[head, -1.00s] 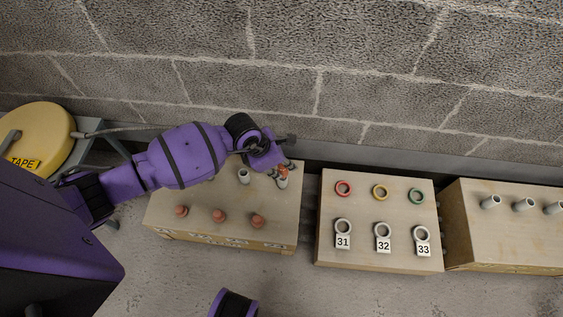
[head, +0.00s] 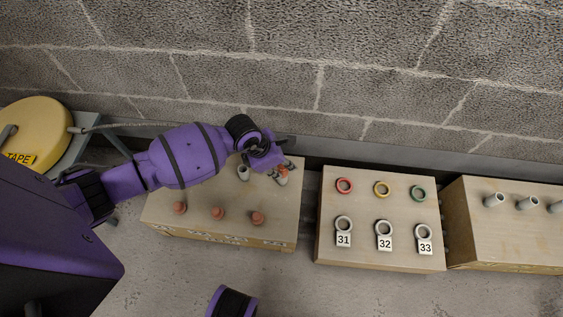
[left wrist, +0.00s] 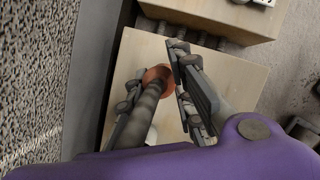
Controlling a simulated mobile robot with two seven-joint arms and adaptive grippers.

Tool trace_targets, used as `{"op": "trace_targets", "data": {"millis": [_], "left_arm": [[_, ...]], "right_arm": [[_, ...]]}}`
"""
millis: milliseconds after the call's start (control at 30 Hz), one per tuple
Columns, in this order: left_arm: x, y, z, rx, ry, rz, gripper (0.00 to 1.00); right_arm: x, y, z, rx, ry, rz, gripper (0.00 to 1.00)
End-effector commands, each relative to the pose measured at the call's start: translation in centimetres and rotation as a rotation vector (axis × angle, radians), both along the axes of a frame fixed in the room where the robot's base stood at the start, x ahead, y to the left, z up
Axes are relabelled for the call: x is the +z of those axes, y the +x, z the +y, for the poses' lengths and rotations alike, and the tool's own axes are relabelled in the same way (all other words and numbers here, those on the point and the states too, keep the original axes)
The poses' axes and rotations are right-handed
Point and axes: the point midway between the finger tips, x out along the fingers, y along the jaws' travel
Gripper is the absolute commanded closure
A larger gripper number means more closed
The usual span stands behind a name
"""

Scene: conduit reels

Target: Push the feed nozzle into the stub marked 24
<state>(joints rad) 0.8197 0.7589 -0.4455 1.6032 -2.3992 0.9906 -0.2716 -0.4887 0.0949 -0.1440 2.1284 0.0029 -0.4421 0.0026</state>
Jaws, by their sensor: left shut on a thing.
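The feed nozzle (left wrist: 145,112) appears as a grey ribbed piece with an orange end in the left wrist view. My left gripper (head: 281,170) is shut on it over the back right of the left wooden box (head: 205,233). In the head view, the orange part shows at a pale stub (head: 280,182) there; contact and insertion depth cannot be told. Another pale stub (head: 243,173) stands just left of it. The arm hides the box's back left. Labels on the box front are too small to read, so I cannot tell which stub is 24. My right gripper is out of view.
Several orange-red caps, such as this one (head: 217,213), line the box's front. A second box (head: 330,250) has coloured rings and tags 31, 32 and 33. A third box (head: 480,235) stands farther right. A yellow reel (head: 45,125) is at left; a wall rises behind.

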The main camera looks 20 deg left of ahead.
Motion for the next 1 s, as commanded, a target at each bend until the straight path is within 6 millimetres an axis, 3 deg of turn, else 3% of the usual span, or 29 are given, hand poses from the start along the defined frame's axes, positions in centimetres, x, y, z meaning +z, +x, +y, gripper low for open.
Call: {"op": "trace_targets", "data": {"millis": [267,300,433,667,800,1000], "left_arm": [[-0.18,0.03,-0.02,0.000,-0.001,-0.001,1.00],[-0.18,0.03,-0.02,0.000,-0.001,-0.001,0.76],[-0.19,0.03,-0.01,0.000,-0.001,-0.001,0.59],[-0.19,0.01,0.00,0.000,0.000,0.000,0.57],[-0.21,-0.01,0.02,0.000,0.000,0.000,0.39],[-0.21,-0.01,0.02,0.000,0.000,0.000,0.38]], "right_arm": [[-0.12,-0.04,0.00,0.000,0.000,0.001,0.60],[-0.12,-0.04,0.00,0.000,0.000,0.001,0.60],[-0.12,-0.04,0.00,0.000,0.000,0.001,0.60],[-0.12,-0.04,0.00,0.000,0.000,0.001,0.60],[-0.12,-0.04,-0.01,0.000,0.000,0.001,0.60],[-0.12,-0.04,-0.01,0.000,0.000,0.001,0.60]]}}
